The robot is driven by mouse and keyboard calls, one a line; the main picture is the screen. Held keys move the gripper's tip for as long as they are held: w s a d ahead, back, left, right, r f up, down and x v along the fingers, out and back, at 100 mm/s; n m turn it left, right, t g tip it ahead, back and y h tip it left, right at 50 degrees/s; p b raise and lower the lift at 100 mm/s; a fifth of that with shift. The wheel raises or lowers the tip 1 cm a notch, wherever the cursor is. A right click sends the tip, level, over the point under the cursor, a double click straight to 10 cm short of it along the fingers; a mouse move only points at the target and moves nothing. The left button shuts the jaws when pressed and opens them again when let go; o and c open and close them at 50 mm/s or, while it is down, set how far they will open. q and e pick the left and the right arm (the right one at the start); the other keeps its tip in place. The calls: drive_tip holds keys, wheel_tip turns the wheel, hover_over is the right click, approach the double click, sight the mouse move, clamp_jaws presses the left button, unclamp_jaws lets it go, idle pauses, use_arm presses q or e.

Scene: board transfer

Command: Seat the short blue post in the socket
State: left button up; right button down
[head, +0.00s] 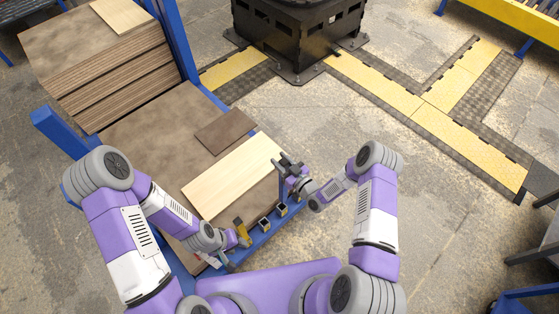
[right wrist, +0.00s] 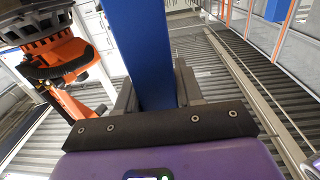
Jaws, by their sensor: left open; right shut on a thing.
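My right gripper (head: 290,163) is shut on the short blue post (head: 282,188). The post also shows in the right wrist view (right wrist: 140,55), between the two fingers (right wrist: 155,92). In the head view the post looks roughly upright, close to the blue rail of the rack. Two dark square sockets (head: 265,224) (head: 281,209) sit on that rail; the post's lower end is near the farther one, and I cannot tell whether it touches. My left gripper (head: 242,236) is open at the rail's near end, beside a small yellow piece (head: 239,226).
A pale board (head: 232,178) and a smaller dark brown board (head: 224,131) lie on the brown rack surface (head: 150,125). A stack of boards (head: 100,60) stands at the back left beside a blue upright (head: 176,40).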

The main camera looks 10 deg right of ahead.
drive_tip(key=shift+a+f+n+g+y, duration=0.3)
drive_tip(key=shift+f+n+y, duration=0.1)
drive_tip(key=shift+f+y, duration=0.15)
wheel_tip(320, 180, down, 6)
drive_tip(key=b, duration=0.6)
drive_tip(key=shift+r, duration=0.1)
drive_tip(key=shift+b, duration=0.65)
idle(1.6)
